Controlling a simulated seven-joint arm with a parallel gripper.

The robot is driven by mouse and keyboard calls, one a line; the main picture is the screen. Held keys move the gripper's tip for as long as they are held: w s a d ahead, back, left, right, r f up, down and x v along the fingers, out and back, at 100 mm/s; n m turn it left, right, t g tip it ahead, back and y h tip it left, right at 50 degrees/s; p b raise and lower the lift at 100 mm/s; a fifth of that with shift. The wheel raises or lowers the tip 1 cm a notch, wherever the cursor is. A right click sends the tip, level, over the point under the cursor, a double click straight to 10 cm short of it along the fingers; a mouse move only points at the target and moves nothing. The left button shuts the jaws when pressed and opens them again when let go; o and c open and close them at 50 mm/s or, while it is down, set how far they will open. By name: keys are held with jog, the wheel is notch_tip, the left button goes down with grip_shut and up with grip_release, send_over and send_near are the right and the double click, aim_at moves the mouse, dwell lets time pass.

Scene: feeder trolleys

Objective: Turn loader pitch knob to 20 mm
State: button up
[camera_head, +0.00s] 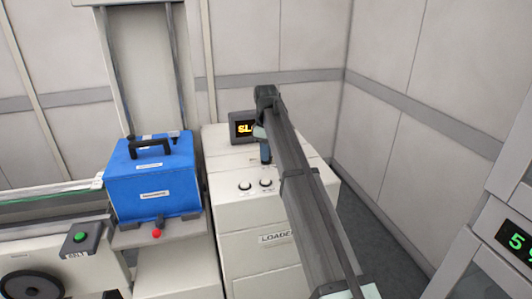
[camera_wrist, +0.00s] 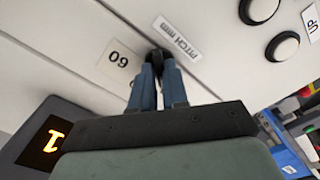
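The loader (camera_head: 262,218) is a pale cabinet with a "LOADER" label. My gripper (camera_head: 265,154) is over its top, and its blue fingers reach down to the panel. In the wrist view the fingertips (camera_wrist: 156,58) close together around a small dark knob (camera_wrist: 155,56) beside the "PITCH mm" label (camera_wrist: 177,38). The fingers hide most of the knob, so its pointer cannot be read. The wrist view shows part of this display (camera_wrist: 45,141).
Two white round buttons (camera_head: 245,186) (camera_head: 266,183) are on the loader front edge. A blue box (camera_head: 152,180) with a black handle stands close on the left. A green button (camera_head: 80,237) is farther left. Walls stand behind and to the right.

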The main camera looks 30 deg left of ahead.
jog(key=o, duration=0.4)
notch_tip(320, 180, up, 14)
jog(key=shift+f, duration=0.1)
dwell(0.6)
